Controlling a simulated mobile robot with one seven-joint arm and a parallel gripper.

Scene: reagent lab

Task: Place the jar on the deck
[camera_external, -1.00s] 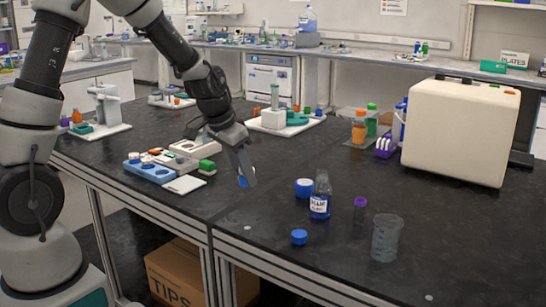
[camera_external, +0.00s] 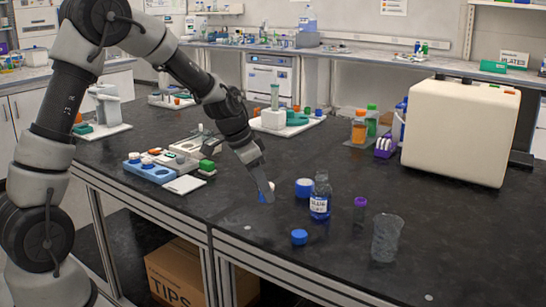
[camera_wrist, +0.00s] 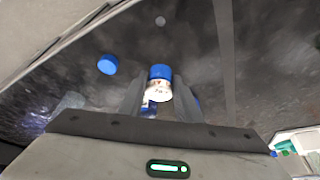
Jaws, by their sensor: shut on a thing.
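My gripper (camera_external: 267,195) is shut on a small jar (camera_wrist: 160,84) with a blue cap and a white printed label. In the wrist view the jar sits between the two fingers. The gripper is low over the black bench, left of the blue-liquid bottle; I cannot tell whether the jar touches the bench. A blue rack (camera_external: 150,173) and a flat white plate (camera_external: 184,185) lie to the left; I cannot tell which thing is the deck.
A blue-capped container (camera_external: 304,188) and a blue-liquid bottle (camera_external: 320,199) stand just right of the gripper. A loose blue cap (camera_external: 299,237), a purple-capped vial (camera_external: 360,209) and a beaker (camera_external: 386,238) are nearer the front right. The bench between plate and gripper is mostly clear.

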